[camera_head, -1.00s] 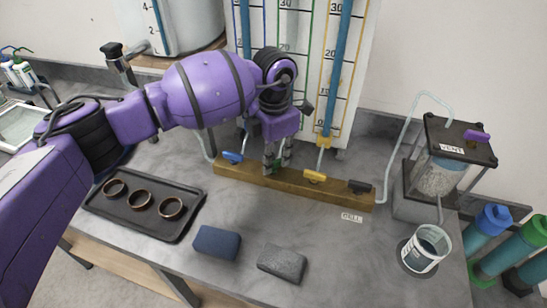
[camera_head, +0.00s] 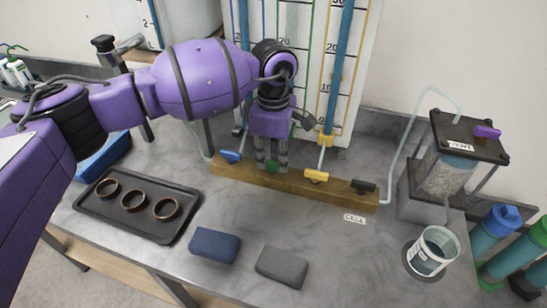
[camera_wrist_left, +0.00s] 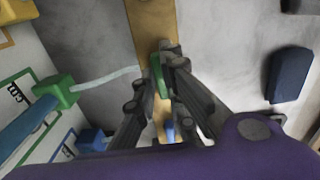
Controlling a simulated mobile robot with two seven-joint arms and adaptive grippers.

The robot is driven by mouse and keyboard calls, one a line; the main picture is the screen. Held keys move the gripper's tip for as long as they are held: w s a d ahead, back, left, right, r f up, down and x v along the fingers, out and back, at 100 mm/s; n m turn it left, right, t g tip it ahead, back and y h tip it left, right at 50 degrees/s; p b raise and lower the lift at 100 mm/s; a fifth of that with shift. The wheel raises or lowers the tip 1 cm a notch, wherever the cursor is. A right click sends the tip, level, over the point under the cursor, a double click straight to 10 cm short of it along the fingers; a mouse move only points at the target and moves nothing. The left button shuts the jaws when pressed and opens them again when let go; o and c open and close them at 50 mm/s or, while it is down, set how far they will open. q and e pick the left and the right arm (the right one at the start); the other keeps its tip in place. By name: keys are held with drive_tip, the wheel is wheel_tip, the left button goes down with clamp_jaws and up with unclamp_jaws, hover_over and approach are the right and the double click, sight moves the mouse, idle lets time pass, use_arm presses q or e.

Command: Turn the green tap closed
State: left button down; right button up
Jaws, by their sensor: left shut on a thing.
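The green tap (camera_head: 271,168) sits on the wooden bar (camera_head: 235,172) between the blue tap (camera_head: 230,156) and the yellow tap (camera_head: 316,176). My left gripper (camera_head: 271,166) points down over the green tap, its fingers shut on the handle and hiding much of it. In the left wrist view the green handle (camera_wrist_left: 159,75) shows between the fingertips (camera_wrist_left: 163,72), lying roughly along the bar. My right gripper is not in view.
A black tap (camera_head: 362,187) is at the bar's right end. The gauge board (camera_head: 300,110) with its tubes stands close behind. A tray of rings (camera_head: 138,222), a blue block (camera_head: 214,245) and a grey block (camera_head: 281,266) lie in front. A beaker (camera_head: 430,252) stands right.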

sight(274, 162)
use_arm(q)
drive_tip(key=shift+m, duration=0.4)
drive_tip(key=c, duration=1.8)
unclamp_jaws()
wheel_tip(274, 162, up, 12)
drive_tip(key=shift+s+f, duration=0.1)
